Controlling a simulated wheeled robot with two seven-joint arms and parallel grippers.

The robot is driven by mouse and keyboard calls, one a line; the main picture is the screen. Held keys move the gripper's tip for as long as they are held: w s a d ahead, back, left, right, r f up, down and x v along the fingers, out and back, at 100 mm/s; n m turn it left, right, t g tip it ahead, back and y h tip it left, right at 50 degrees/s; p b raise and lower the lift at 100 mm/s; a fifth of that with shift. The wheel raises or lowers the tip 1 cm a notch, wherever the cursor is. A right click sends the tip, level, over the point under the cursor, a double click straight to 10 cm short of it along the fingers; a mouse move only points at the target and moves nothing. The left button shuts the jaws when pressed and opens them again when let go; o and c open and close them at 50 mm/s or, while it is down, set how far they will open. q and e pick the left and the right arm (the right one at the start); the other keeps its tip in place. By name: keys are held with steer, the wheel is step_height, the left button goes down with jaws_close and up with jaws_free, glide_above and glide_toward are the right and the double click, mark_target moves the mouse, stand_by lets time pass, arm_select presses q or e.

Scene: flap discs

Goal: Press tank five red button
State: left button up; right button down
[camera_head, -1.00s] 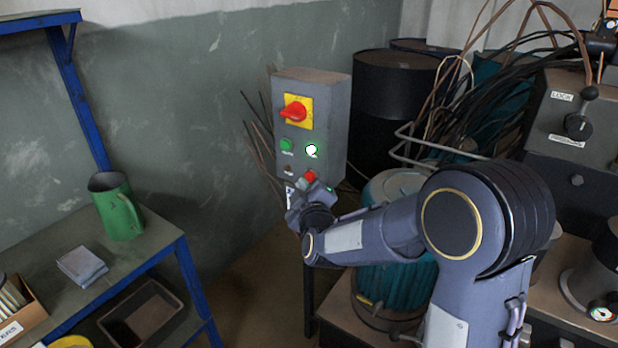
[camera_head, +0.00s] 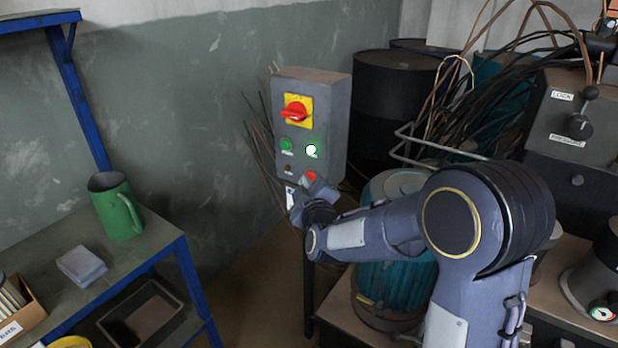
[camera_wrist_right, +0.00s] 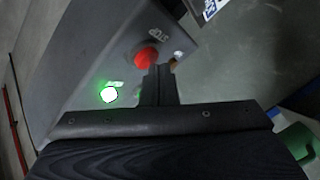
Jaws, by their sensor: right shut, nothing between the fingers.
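A grey control box (camera_head: 334,125) stands by the wall with a red switch on a yellow plate, a green button, a lit green lamp (camera_head: 311,150) and a red button (camera_head: 310,176) low on its face. In the right wrist view the red button (camera_wrist_right: 147,57) and the lit lamp (camera_wrist_right: 109,95) show clearly. My right gripper (camera_head: 308,185) is at the lower part of the box, partly covering the red button. In the wrist view its shut, empty fingertips (camera_wrist_right: 160,72) are right by the red button's edge; I cannot tell whether they touch it. My left gripper is not in view.
A blue-framed shelf (camera_head: 160,247) with a green jug (camera_head: 116,208) stands at the left. Dark drums (camera_head: 392,105) and cables stand behind the box. A teal motor (camera_head: 385,285) is below my right arm. Floor between shelf and box is clear.

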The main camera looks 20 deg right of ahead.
steer(key=shift+w+d, duration=0.2)
steer(key=shift+d, duration=0.2)
stand_by(0.6)
steer(key=shift+s+a, duration=0.55)
steer(key=shift+a, duration=0.15)
steer(key=shift+s+a+p, duration=0.45)
steer(key=shift+s+a, duration=0.35)
steer(key=shift+a, duration=0.25)
steer(key=shift+s+a+p, duration=0.45)
steer(key=shift+s+a, duration=0.3)
steer(key=shift+a, duration=0.25)
